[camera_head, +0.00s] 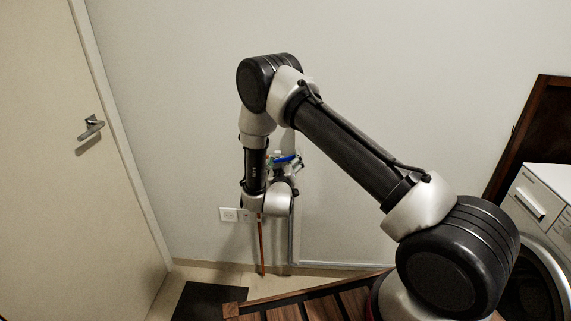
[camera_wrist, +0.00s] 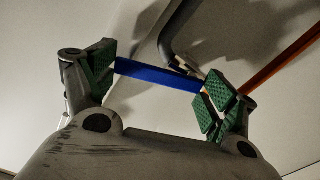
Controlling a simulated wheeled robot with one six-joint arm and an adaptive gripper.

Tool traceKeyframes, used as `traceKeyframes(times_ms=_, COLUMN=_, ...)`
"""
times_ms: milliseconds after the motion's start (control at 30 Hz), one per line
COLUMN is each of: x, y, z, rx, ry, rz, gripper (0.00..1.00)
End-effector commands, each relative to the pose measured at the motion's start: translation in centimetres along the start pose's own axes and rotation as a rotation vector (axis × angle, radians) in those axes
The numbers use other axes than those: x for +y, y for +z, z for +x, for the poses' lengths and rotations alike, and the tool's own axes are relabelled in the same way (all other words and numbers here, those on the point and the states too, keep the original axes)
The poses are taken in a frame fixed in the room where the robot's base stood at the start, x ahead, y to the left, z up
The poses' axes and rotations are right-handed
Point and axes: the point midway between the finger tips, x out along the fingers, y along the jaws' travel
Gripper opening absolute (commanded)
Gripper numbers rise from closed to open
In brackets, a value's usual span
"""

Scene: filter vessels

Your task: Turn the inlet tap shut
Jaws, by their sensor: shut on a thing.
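The inlet tap's handle is a flat blue lever (camera_wrist: 158,77), seen large in the wrist view. It spans the space between the green finger pads of my gripper (camera_wrist: 160,88), one end close to each pad. My gripper is shut on the lever. In the head view the blue lever (camera_head: 286,159) is a small strip near the wall, beside my wrist. The tap's body is mostly hidden there by my arm. My gripper's fingers are too small to make out in that view.
A grey curved pipe (camera_wrist: 170,40) runs behind the lever. An orange-red pipe (camera_wrist: 285,61) slants at the right; it drops along the wall in the head view (camera_head: 261,248). A wooden slatted surface (camera_head: 318,303), a door (camera_head: 60,160) and a washing machine (camera_head: 541,215) stand around.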

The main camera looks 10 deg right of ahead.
Motion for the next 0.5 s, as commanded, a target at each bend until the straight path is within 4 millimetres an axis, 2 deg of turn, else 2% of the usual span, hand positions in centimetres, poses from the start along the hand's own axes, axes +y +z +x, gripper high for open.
traceKeyframes(times_ms=500, x=-0.6, y=-1.8, z=0.0, rx=0.001, ry=0.000, rz=-0.487, gripper=0.43)
